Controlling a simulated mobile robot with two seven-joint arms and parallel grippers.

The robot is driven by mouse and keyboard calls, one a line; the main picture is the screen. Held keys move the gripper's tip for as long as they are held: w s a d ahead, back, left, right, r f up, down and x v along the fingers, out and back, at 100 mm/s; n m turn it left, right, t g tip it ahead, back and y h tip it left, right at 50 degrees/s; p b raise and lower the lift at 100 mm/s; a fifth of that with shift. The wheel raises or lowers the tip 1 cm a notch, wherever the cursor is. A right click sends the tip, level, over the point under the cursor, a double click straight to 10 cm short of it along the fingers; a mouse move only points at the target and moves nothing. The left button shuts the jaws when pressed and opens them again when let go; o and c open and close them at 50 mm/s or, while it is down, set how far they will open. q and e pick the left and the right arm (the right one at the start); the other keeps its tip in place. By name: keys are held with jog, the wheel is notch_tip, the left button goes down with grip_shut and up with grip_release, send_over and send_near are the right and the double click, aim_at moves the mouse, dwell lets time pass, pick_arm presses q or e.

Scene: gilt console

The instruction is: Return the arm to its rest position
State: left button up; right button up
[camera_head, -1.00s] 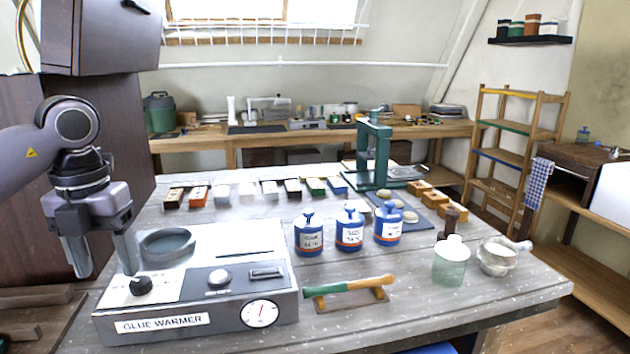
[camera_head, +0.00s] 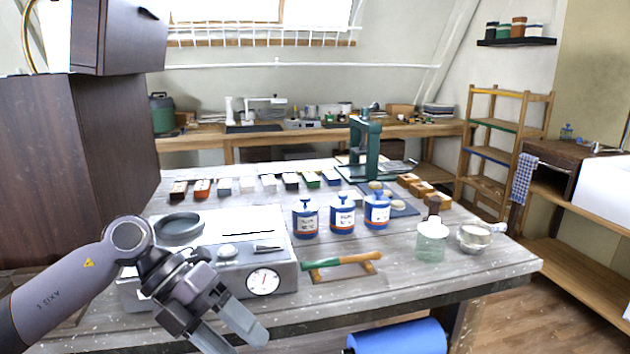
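My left arm comes in from the left, low in the head view. Its gripper (camera_head: 234,338) hangs in front of the table's front edge, pointing down and to the right. Its two fingers are spread apart with nothing between them. The glue warmer (camera_head: 281,279), a grey box with a round dial, stands on the table just behind the gripper. My arm hides the front left of the warmer, including most of its label. My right gripper is not in view.
On the table (camera_head: 400,287) stand several blue tins (camera_head: 342,217), a green-handled tool (camera_head: 341,260) on a wooden rest, a glass jar (camera_head: 431,242) and a green press (camera_head: 365,150). A blue roll (camera_head: 398,338) sits low in front. A dark cabinet (camera_head: 80,165) stands at the left.

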pick_arm(q)
jog(key=s+d+r+n+t+h, duration=0.1)
jog(key=s+d+n+t+h, duration=0.15)
jog(key=d+n+h, duration=0.5)
jog(key=w+a+f+n+t+y, duration=0.1)
jog(key=a+f+n+t+y, duration=0.35)
jog(key=f+n+t, duration=0.4)
jog(key=w+a+f+n+t+y, duration=0.1)
jog(key=a+f+n+t+y, duration=0.35)
jog(key=n+t, duration=0.65)
jog(key=s+a+f+n+g+y, duration=0.2)
jog(key=s+a+f+n+g, duration=0.2)
jog(key=s+f, duration=0.3)
jog(key=s+a+f+n+g+y, duration=0.3)
jog(key=s+f, duration=0.4)
jog(key=f, duration=0.4)
jog(key=shift+s+a+f+n+g, duration=0.15)
jog(key=shift+a+f+n+g, duration=0.25)
jog(key=shift+n+g, duration=0.6)
jog(key=shift+a+r+y, duration=0.1)
jog(key=shift+y, duration=0.15)
